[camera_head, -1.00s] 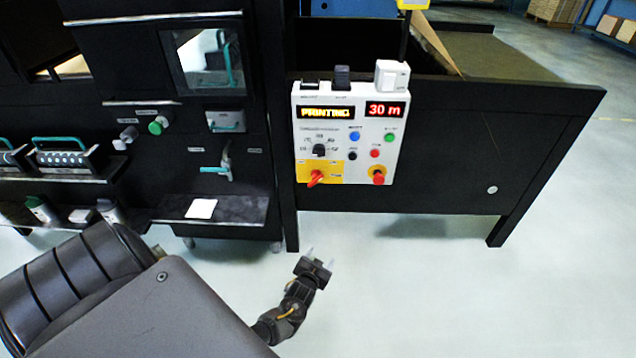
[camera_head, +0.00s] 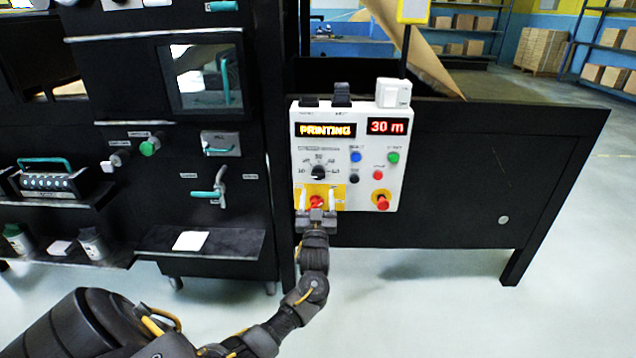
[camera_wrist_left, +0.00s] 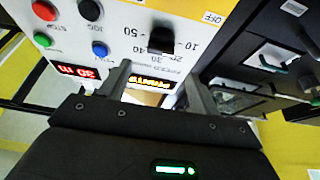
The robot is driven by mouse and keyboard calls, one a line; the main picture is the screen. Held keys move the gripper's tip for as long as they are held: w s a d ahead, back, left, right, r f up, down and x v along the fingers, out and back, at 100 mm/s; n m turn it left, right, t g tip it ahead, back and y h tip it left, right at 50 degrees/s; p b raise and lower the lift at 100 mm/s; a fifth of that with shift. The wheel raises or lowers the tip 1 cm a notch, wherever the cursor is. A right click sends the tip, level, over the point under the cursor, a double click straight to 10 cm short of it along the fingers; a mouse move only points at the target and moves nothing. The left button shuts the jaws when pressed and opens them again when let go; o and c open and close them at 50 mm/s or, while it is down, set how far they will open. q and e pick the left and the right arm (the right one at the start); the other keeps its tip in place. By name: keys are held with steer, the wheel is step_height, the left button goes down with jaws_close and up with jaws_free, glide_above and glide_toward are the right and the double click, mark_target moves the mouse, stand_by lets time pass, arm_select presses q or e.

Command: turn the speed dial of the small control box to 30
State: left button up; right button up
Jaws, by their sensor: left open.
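The small control box (camera_head: 347,130) is a white panel on the front of the black machine, with lit displays reading PRINTING and 30 m. Its speed dial (camera_head: 318,172) is a black knob ringed by printed numbers, above a yellow area with a red switch (camera_head: 316,202). I cannot tell which number the dial points at. My left gripper (camera_head: 317,200) is open in front of the yellow area, just below the dial. In the left wrist view the panel appears upside down. The dial (camera_wrist_left: 160,40) lies beyond the open fingers (camera_wrist_left: 157,82), not between them. My right gripper is out of view.
Several buttons and a red knob on yellow (camera_head: 381,200) sit right of the dial. A white box (camera_head: 393,93) stands on top of the panel. A shelf (camera_head: 200,242) juts out at the lower left. The floor (camera_head: 420,300) in front is clear.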

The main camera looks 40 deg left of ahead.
mark_target(318, 176)
arm_select(q)
steer(key=x, duration=0.6)
steer(key=shift+w+a, duration=0.15)
steer(key=shift+w, duration=0.05)
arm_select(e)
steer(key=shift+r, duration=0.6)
arm_select(q)
steer(key=c, duration=1)
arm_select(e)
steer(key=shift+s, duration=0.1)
arm_select(q)
steer(key=shift+r, duration=0.1)
